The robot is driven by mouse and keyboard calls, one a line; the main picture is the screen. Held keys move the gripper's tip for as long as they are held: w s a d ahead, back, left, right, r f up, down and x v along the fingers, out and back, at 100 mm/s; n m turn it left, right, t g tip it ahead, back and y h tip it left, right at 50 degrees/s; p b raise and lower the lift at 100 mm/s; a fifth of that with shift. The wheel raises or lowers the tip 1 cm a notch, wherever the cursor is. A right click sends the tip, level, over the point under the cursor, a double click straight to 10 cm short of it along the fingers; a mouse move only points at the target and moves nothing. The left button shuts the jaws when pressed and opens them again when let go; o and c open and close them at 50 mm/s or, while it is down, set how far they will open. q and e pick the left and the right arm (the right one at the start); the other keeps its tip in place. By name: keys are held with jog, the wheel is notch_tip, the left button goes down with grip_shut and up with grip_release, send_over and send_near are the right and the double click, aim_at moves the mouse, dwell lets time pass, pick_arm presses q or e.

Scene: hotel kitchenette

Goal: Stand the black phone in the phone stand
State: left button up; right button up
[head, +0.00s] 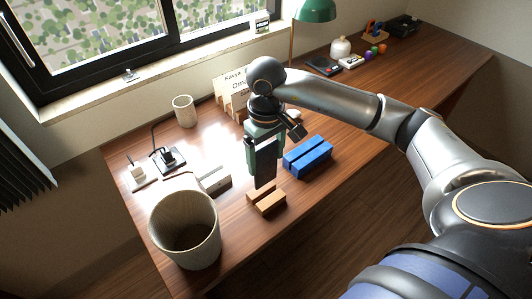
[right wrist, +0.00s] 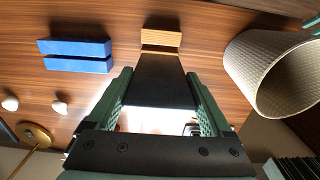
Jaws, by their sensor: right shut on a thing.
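The black phone (head: 265,167) hangs upright from my right gripper (head: 265,137), which is shut on its upper part. It also shows between the fingers in the right wrist view (right wrist: 162,80). A small light-wood slotted block (head: 267,201), which looks like the phone stand, lies on the desk just below the phone's lower end. It also shows beyond the phone in the right wrist view (right wrist: 161,38). Whether the phone's end touches the wooden block or enters its slot I cannot tell. My left gripper is not in view.
A blue slotted block (head: 309,156) lies close to the right of the phone. A large woven bin (head: 186,230) stands at the front left, with a small grey box (head: 215,181) behind it. A cup (head: 183,111) and plugs (head: 138,175) are farther left. Desk right of the wooden block is clear.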

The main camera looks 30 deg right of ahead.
aim_at(266, 145)
jog(key=shift+f+b, duration=0.8)
jog(key=shift+f, duration=1.3)
jog(key=shift+f+b, duration=0.75)
jog(key=shift+f, duration=0.1)
jog(key=shift+f+b, duration=0.3)
jog(key=shift+b, duration=0.05)
jog(key=shift+f, duration=0.1)
jog(key=o, duration=1.5)
notch_tip(266, 145, up, 12)
jog(key=shift+r, duration=0.25)
